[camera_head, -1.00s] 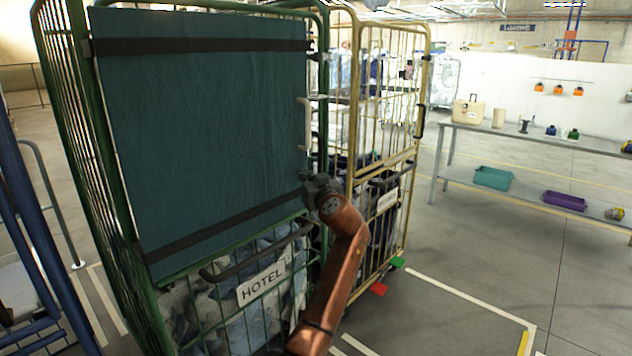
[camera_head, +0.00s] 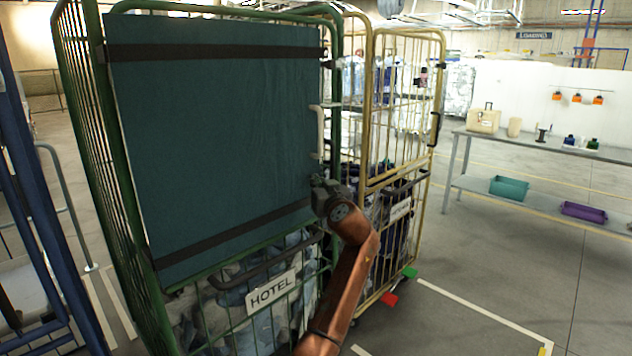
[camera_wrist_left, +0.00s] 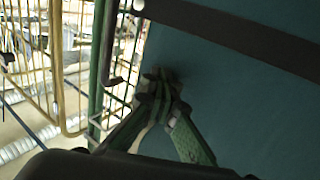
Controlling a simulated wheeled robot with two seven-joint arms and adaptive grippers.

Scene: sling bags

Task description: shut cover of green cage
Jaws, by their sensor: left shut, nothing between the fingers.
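The green cage (camera_head: 112,150) stands left of centre in the head view. Its teal cover (camera_head: 215,130) with two black straps spans the upper front, and its right edge is close to the cage's right post. A pale handle (camera_head: 317,130) is at that edge. I cannot tell whether the cover touches the post. My left gripper (camera_head: 322,188) is at the cover's lower right edge. In the left wrist view, the shut, empty fingers (camera_wrist_left: 163,88) are over the cover (camera_wrist_left: 225,90) near its edge; contact is unclear. My right gripper is not in view.
A yellow cage (camera_head: 372,110) stands close on the right, behind my arm. A HOTEL sign (camera_head: 271,292) hangs on the green cage's lower front, with bagged laundry behind it. A blue frame (camera_head: 35,200) is at far left. Open floor (camera_head: 480,260) lies to the right, before a workbench (camera_head: 545,150).

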